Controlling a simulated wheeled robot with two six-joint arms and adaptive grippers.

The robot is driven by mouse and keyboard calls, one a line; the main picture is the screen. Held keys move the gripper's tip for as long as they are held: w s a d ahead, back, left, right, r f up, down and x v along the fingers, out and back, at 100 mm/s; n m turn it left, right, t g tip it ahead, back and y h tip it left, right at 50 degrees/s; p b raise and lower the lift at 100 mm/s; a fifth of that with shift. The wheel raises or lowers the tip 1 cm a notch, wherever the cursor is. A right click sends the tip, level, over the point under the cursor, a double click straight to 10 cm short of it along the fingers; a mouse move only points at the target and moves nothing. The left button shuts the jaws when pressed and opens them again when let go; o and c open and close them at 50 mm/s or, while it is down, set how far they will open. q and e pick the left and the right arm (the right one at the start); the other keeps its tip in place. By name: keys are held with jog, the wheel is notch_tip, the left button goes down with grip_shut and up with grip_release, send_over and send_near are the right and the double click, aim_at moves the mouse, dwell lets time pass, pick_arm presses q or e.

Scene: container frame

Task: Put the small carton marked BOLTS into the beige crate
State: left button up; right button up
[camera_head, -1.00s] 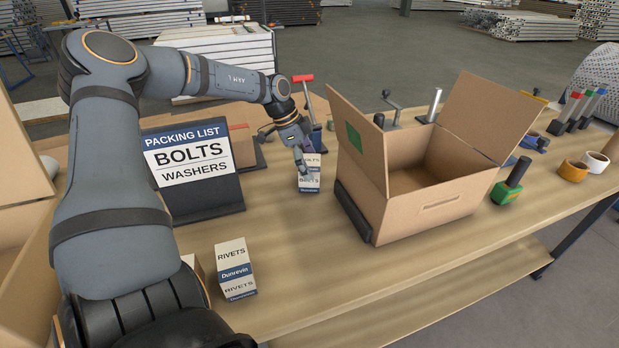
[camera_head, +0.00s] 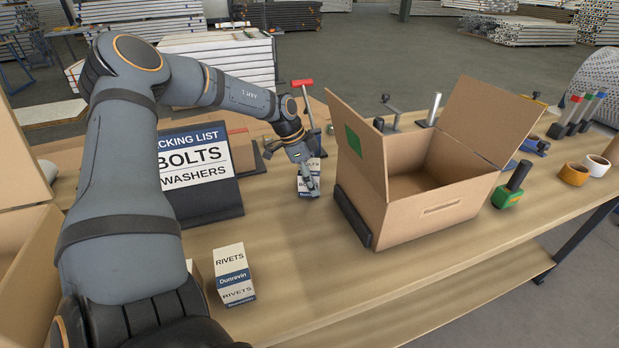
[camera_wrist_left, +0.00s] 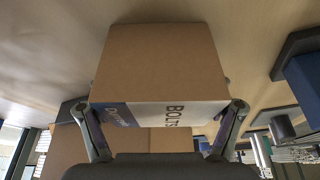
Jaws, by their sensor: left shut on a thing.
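The small carton marked BOLTS (camera_head: 304,190) is white and blue with dark lettering. It stands upright on the table, left of the beige crate. My left gripper (camera_head: 309,176) is shut on it, reaching down from above and partly covering it. In the left wrist view the carton (camera_wrist_left: 160,65) shows a plain brown face and a BOLTS label between the two fingers. I cannot tell whether it is clear of the table. The beige crate (camera_head: 430,215) is an open cardboard box with raised flaps and a green patch; its visible inside looks empty. My right gripper is not in view.
A packing list sign (camera_head: 199,180) reading BOLTS and WASHERS stands left of the carton. A RIVETS carton (camera_head: 234,273) stands nearer. A red-handled tool (camera_head: 308,100) is behind the carton. Tape rolls (camera_head: 573,173) and a green-based tool (camera_head: 511,187) lie right of the crate.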

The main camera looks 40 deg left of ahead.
pick_arm(q)
jog(key=shift+w+r, duration=0.1)
jog(key=shift+r, duration=0.4)
jog(key=d+r+p, duration=0.1)
jog(key=r, duration=0.1)
jog(key=s+d+r, duration=0.1)
jog(key=r, duration=0.2)
jog(key=s+d+r+p, duration=0.1)
jog(key=r, duration=0.2)
jog(key=shift+s+d+r+p, duration=0.1)
jog(key=shift+s+d+p, duration=0.1)
jog(key=shift+p, duration=0.15)
jog(key=s+d+r+p, duration=0.4)
jog(key=s+d+p, duration=0.2)
jog(key=p, duration=0.7)
jog(key=shift+d+p, duration=0.4)
jog(key=shift+d, duration=0.6)
jog(key=shift+f, duration=0.1)
